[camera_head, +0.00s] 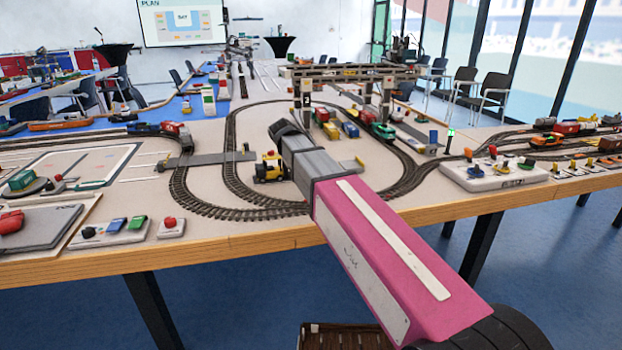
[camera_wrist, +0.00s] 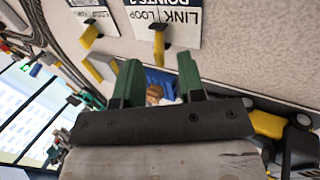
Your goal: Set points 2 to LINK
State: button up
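In the wrist view, a white label reading POINTS 2, LINK and LOOP (camera_wrist: 172,14) appears upside down at the top. A yellow lever (camera_wrist: 158,42) stands at its lower edge. My gripper (camera_wrist: 159,72) is open, its two green fingers apart below that lever in the picture and not closed on it. A blue thing and a small tan round thing show between and beyond the fingers. In the head view, my pink arm reaches over the table and its dark end hides the fingertips. The lever's exact setting is hard to tell.
A second yellow lever (camera_wrist: 91,35) stands left of the first in the wrist view. In the head view, a yellow vehicle (camera_head: 268,168) stands left of my arm. Curved track (camera_head: 236,211) surrounds it, and a gantry crane (camera_head: 345,73) stands behind.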

jog(key=v, duration=0.7)
jog(key=shift+s+r, duration=0.1)
